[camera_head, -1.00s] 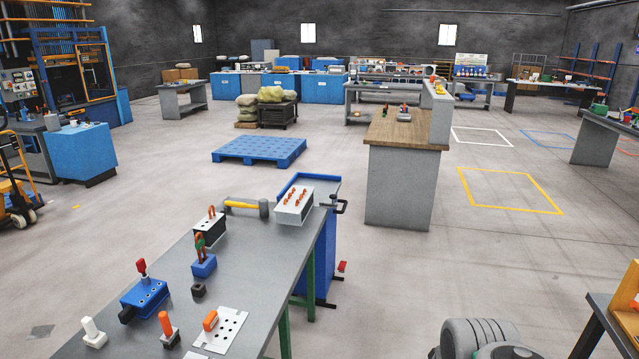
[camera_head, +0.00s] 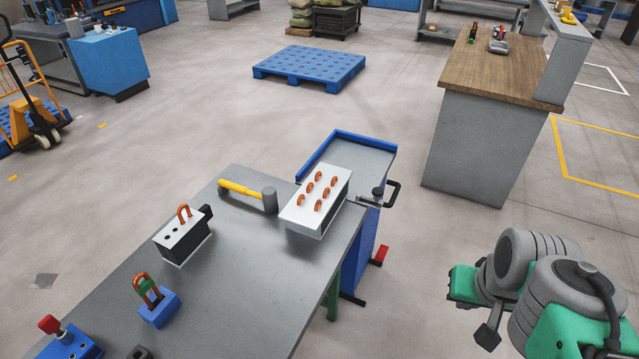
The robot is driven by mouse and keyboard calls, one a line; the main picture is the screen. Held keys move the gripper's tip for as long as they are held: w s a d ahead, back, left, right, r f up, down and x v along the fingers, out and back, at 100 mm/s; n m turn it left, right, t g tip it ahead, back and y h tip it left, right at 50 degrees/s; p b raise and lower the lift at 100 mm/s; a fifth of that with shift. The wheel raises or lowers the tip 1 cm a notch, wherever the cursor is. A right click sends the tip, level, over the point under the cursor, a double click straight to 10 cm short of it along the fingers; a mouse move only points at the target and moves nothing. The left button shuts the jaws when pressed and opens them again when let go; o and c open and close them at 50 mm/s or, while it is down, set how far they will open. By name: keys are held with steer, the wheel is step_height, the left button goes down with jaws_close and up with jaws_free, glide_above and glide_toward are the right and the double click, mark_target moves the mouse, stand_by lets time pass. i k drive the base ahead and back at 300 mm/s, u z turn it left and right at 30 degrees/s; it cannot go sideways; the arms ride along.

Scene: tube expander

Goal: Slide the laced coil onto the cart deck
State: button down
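The laced coil (camera_head: 322,205), a white block with several orange bends on top, stands at the far right end of the grey workbench (camera_head: 255,270). The cart is just beyond it. Its grey deck (camera_head: 362,157) has a raised blue rim at the back and left, and the visible part is bare. The coil hides part of the line where bench and deck meet, so I cannot tell if it overlaps the deck. Grey and green links of my arm show at lower right, well apart from the coil.
A yellow-handled hammer (camera_head: 245,193) lies left of the coil. A black block with an orange loop (camera_head: 183,236) and a blue holder (camera_head: 157,304) stand nearer on the bench. A black clamp-like handle (camera_head: 382,192) sticks out at the cart's right. Open floor separates cart and wood-topped counter (camera_head: 490,75).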

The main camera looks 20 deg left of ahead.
mark_target(310, 213)
steer(key=i, duration=1.85)
steer(key=u, duration=5.25)
